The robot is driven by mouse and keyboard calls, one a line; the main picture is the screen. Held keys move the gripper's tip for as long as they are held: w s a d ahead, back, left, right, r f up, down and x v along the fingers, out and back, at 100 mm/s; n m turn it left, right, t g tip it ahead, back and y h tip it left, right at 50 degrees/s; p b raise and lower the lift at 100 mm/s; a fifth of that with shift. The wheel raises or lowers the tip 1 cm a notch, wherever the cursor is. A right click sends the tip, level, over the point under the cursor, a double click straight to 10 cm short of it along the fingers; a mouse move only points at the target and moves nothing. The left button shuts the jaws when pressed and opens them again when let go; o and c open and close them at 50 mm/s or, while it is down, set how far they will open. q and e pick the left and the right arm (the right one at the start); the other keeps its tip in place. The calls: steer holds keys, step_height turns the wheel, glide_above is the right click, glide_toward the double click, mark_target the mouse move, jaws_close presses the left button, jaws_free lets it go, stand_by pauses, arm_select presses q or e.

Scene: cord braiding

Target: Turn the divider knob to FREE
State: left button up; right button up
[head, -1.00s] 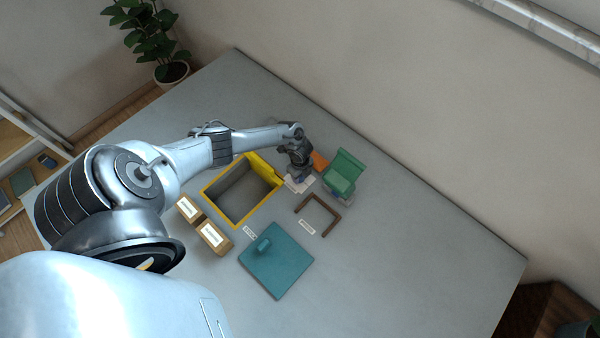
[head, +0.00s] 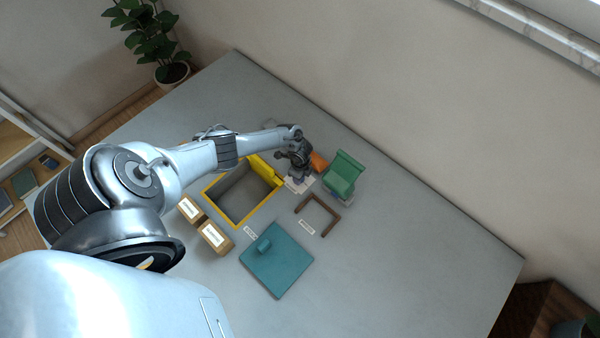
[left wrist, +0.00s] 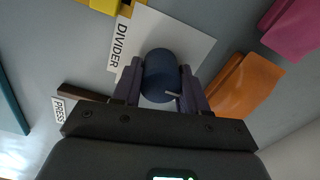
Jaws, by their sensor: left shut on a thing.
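A dark blue round knob (left wrist: 160,72) stands on a white plate (left wrist: 185,38) marked DIVIDER in the left wrist view. A pale pointer line shows on the knob's lower right side. My left gripper (left wrist: 159,80) is shut on the knob, one purple finger on each side. No FREE marking can be read. In the head view my left gripper (head: 298,178) is over the white plate (head: 299,187), beside the yellow-rimmed box (head: 228,164), and hides the knob. My right gripper is not in view.
An orange block (head: 319,162) and a green piece (head: 343,173) stand right of the gripper. The table's right side is clear.

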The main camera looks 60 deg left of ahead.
arm_select(q)
steer(key=o, duration=1)
steer(key=shift+o, duration=0.2)
step_height(320, 180, up, 10)
steer(key=p, duration=0.4)
steer(key=shift+r+p, duration=0.3)
steer(key=shift+r, duration=0.1)
